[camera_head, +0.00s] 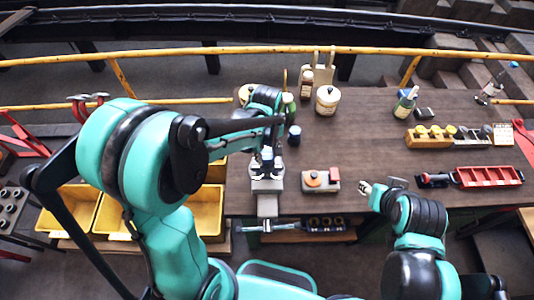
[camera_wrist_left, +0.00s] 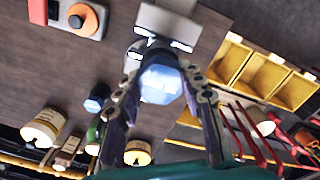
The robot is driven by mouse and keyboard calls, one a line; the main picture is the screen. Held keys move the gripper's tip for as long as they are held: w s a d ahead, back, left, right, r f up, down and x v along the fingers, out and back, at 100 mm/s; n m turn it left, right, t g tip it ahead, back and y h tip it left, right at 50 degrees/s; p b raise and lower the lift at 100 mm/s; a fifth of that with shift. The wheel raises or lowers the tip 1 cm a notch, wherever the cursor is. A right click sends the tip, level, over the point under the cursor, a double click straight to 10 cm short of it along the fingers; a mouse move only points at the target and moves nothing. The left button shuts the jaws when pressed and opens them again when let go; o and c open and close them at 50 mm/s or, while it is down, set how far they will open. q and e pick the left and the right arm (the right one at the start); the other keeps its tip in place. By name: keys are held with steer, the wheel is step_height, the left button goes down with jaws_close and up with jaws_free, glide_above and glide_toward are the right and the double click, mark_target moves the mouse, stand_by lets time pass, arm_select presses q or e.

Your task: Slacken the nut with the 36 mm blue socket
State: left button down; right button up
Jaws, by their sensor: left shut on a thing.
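My left gripper (camera_head: 266,168) is above the grey vise (camera_head: 267,207) at the table's front edge. In the left wrist view its fingers (camera_wrist_left: 163,92) are shut on a shiny pale-blue piece (camera_wrist_left: 160,80), which looks like the blue socket. The vise (camera_wrist_left: 170,22) shows just beyond it. The nut is hidden, and I cannot tell whether the held piece touches it. A dark blue cylinder (camera_head: 294,135) stands on the table right of and behind the gripper. It also shows in the left wrist view (camera_wrist_left: 97,97). My right gripper (camera_head: 366,188) is low over the table, its jaws unclear.
A grey block with an orange knob (camera_head: 321,179) lies right of the vise. A red tray (camera_head: 488,177) and a wooden rack (camera_head: 430,136) are at the right. A cream jar (camera_head: 328,99) stands at the back. Yellow bins (camera_head: 68,208) are left of the table.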

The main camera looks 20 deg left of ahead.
arm_select(q)
steer(key=shift+f+b, duration=0.85)
steer(key=shift+f, duration=0.1)
steer(key=c, duration=1.6)
jaws_free()
jaws_close()
steer(key=n, duration=0.4)
steer(key=shift+b, duration=0.35)
steer(key=shift+n, duration=1)
steer(key=shift+n+b, duration=0.3)
steer(key=shift+n, duration=0.7)
